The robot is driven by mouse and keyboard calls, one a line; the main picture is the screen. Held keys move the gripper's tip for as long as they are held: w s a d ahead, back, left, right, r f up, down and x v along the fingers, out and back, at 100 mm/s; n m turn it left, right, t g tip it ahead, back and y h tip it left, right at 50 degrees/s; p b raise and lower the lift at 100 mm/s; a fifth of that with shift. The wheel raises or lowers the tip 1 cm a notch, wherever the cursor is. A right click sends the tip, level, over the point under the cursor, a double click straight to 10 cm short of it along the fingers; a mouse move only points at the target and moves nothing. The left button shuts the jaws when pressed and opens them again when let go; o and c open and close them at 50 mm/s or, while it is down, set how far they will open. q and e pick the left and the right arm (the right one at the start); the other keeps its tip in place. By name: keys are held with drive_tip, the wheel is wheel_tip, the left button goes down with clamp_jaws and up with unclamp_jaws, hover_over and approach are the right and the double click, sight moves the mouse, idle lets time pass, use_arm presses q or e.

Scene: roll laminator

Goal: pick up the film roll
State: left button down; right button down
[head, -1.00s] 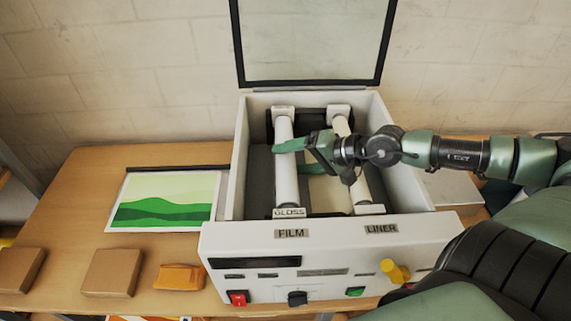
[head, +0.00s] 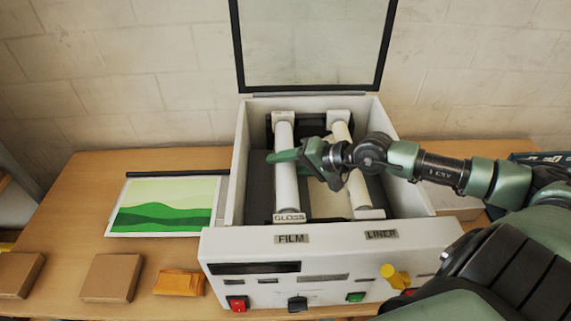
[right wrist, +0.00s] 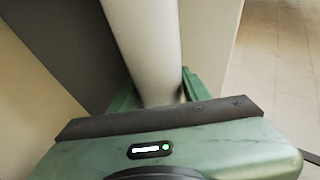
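The film roll (head: 286,182) is a long white roll on the left side inside the open laminator (head: 240,170), with a GLOSS tag at its near end, above the FILM label. My right gripper (head: 282,157) reaches in from the right, one green finger across the top of the roll. My left gripper is not in view.
A second white roll (head: 358,190) lies parallel on the right above the LINER label. The lid (head: 310,45) stands open at the back. Left on the table are a green picture (head: 165,205), brown boxes (head: 112,278) and an orange packet (head: 179,283).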

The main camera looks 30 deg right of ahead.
drive_tip(key=shift+r, duration=0.2)
drive_tip(key=shift+d+r, duration=0.1)
drive_tip(key=shift+r, duration=0.55)
wheel_tip(320, 180, up, 10)
drive_tip(key=shift+b, duration=0.4)
wheel_tip(320, 180, up, 8)
drive_tip(key=b, duration=0.2)
drive_tip(key=shift+r+b, duration=0.25)
drive_tip(key=shift+b, duration=0.1)
